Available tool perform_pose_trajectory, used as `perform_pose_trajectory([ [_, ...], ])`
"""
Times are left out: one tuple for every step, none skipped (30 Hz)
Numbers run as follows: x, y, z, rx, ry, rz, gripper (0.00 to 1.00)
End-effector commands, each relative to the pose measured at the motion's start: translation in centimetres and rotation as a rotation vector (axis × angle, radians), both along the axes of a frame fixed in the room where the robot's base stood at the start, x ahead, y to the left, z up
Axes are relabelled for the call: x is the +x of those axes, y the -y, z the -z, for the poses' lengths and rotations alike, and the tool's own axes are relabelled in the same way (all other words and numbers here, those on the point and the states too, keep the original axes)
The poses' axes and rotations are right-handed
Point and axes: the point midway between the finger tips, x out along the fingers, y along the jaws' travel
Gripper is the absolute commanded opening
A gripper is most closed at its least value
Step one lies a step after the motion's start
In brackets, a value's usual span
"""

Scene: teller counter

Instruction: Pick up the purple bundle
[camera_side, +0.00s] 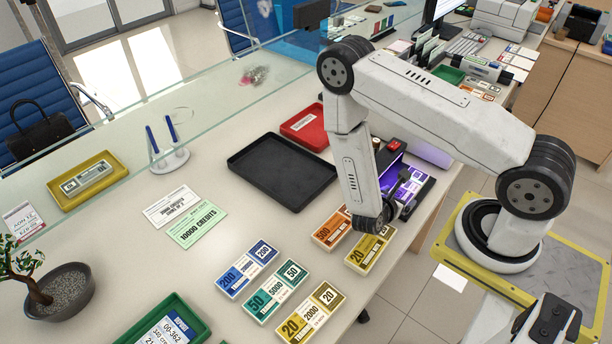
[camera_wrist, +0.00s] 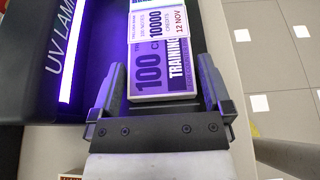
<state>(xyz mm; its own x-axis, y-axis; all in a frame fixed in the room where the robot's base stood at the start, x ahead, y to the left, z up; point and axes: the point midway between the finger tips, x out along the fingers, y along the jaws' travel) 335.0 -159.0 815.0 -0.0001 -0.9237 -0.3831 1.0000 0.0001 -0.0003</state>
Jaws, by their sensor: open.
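The purple bundle (camera_wrist: 152,65), marked 100 and TRAINING with a pale 10000 band, lies flat beside the UV lamp in the wrist view. It also shows in the side view (camera_side: 405,191), partly hidden behind my arm. My gripper (camera_wrist: 161,68) is open, with one finger along each long side of the near end of the bundle. Whether the fingers touch its sides I cannot tell. In the side view the gripper fingers are mostly hidden by my wrist.
The black UV lamp (camera_wrist: 60,90) glows purple close to the left finger. An orange bundle (camera_side: 330,230) and a yellow bundle (camera_side: 369,250) lie close to my wrist. A black tray (camera_side: 283,200) stands empty to the left. Floor lies beyond the counter's edge at right.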

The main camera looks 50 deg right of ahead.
Motion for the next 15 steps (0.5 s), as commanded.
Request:
perform_pose_trajectory([
  [0.00,0.07,0.04,0.000,0.000,0.000,1.00],
  [0.01,0.08,0.04,0.000,0.000,-0.001,1.00],
  [0.01,0.09,0.05,0.000,0.000,-0.001,1.00],
  [0.01,0.09,0.05,0.000,0.000,-0.001,1.00],
  [0.01,0.08,0.04,0.000,0.000,-0.001,1.00],
  [0.01,0.08,0.04,0.000,0.000,-0.001,1.00],
  [0.01,0.08,0.04,0.000,0.000,-0.001,1.00],
  [0.00,0.08,0.04,0.000,0.000,-0.001,1.00],
  [0.00,0.07,0.04,0.000,0.000,-0.001,1.00],
  [0.00,0.07,0.04,0.000,0.000,-0.001,1.00],
  [0.00,0.07,0.04,0.000,0.000,0.000,1.00],
  [0.00,0.07,0.04,0.000,0.000,0.000,1.00],
  [0.00,0.07,0.04,0.000,0.000,0.000,1.00],
  [-0.01,0.07,0.04,0.000,0.000,0.000,1.00],
  [-0.01,0.06,0.04,0.000,0.000,0.000,1.00],
])
